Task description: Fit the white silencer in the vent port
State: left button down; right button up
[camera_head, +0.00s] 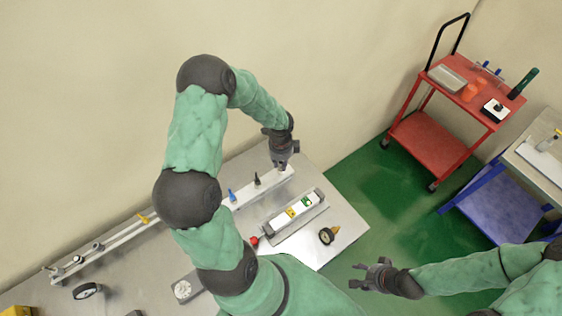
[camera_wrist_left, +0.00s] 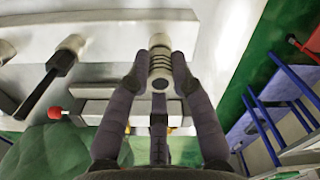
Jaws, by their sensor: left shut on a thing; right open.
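My left gripper (camera_head: 284,160) is shut on the white silencer (camera_wrist_left: 159,62), a pale cylinder with dark ribs, seen between the fingertips in the left wrist view (camera_wrist_left: 158,72). In the head view the gripper is at the right end of a white manifold bar (camera_head: 265,187), and its fingers mostly hide the silencer. The silencer's far end overlaps the bar in the wrist view (camera_wrist_left: 100,17); I cannot tell whether it touches or sits in a port. The vent port itself is not distinguishable. My right gripper (camera_head: 366,276) is open and empty, over the green floor.
A blue fitting (camera_head: 232,195) and a black fitting (camera_head: 257,180) stand on the bar. A red trolley (camera_head: 435,146) stands apart at right.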

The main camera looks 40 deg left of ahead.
pick_arm(q)
jog(key=shift+f+b, duration=0.3)
jog(key=shift+f, duration=0.75)
pick_arm(e)
jog(key=shift+f, duration=0.85)
dwell(0.9)
pick_arm(q)
jog(key=c, duration=1)
grip_release()
jog(key=shift+r, duration=0.1)
jog(key=shift+r+p, duration=3.15)
jog(key=shift+r, duration=0.55)
pick_arm(e)
notch_tip(320, 180, up, 6)
pick_arm(q)
jog(key=shift+a, duration=0.1)
pick_arm(e)
jog(key=shift+r, duration=0.1)
pick_arm(q)
notch_tip(320, 180, up, 12)
